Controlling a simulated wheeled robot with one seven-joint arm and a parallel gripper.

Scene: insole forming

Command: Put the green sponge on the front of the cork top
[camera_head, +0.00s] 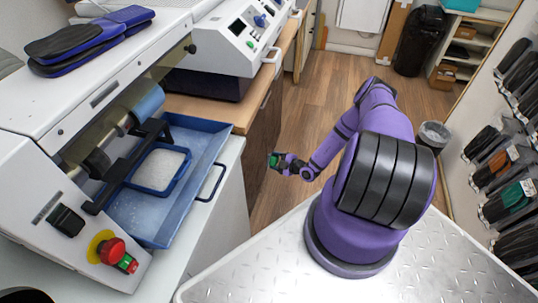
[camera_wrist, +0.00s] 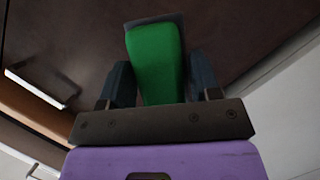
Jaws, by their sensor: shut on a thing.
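The green sponge (camera_wrist: 157,62) is between the two dark fingers of my gripper (camera_wrist: 164,80) in the wrist view, its far end with a dark grey layer. In the head view the sponge (camera_head: 274,160) is a small green patch at the tip of my gripper (camera_head: 277,161). My gripper is shut on it, in the air over the floor beside the brown cabinet. A tan, cork-like top (camera_head: 200,109) lies on that cabinet under the white control machine, up and left of my gripper. Much of this top is hidden by the machine.
A blue tray (camera_head: 218,150) with a handle sticks out of the white machine left of my gripper. Dark blue insoles (camera_head: 90,40) lie on that machine. A black bin (camera_head: 420,42) stands at the back. Wooden floor (camera_head: 330,90) is open around my arm.

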